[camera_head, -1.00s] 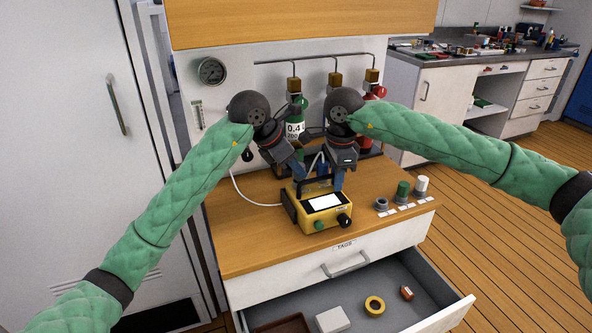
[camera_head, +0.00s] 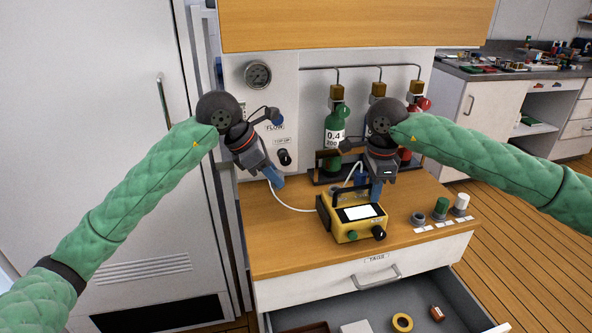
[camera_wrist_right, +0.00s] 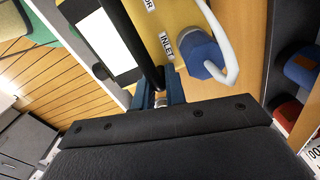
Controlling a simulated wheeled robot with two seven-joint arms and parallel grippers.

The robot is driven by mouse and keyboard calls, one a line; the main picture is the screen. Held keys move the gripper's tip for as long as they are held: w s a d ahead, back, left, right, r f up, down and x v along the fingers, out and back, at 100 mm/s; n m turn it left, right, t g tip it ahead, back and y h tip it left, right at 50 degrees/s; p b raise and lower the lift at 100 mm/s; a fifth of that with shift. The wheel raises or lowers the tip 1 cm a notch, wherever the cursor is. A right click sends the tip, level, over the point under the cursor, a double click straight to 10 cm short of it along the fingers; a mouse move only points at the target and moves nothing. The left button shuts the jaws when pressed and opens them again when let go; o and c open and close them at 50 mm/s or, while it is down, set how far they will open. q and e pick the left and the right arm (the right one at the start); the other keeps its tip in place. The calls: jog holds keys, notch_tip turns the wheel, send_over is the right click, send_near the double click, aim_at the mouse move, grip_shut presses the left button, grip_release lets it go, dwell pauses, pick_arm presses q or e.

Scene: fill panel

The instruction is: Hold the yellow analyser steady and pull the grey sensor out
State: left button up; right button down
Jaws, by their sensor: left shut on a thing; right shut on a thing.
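The yellow analyser (camera_head: 359,223) sits on the wooden counter, with a white screen, a green knob and a black handle. It also shows in the right wrist view (camera_wrist_right: 178,20), with a blue inlet fitting and a white tube. My right gripper (camera_head: 375,190) is shut on the black handle (camera_wrist_right: 135,45). My left gripper (camera_head: 276,183) is raised left of the analyser and apart from it, above the white tube. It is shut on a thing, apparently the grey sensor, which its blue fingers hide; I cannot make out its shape.
Grey (camera_head: 417,219), green (camera_head: 440,208) and white (camera_head: 460,204) caps stand on labels at the counter's right. Gas bottles (camera_head: 334,125) stand behind. The drawer (camera_head: 440,285) below is open, with yellow tape (camera_head: 402,322) inside. The counter left of the analyser is free apart from the tube.

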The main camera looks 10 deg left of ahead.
pick_arm(q)
jog(key=shift+s+a, duration=0.3)
jog(key=shift+a, duration=0.45)
jog(key=shift+s+a, duration=0.3)
jog(key=shift+a, duration=0.4)
pick_arm(e)
jog(key=c, duration=1.4)
grip_release()
jog(key=shift+o, duration=0.2)
jog(key=shift+r, duration=0.15)
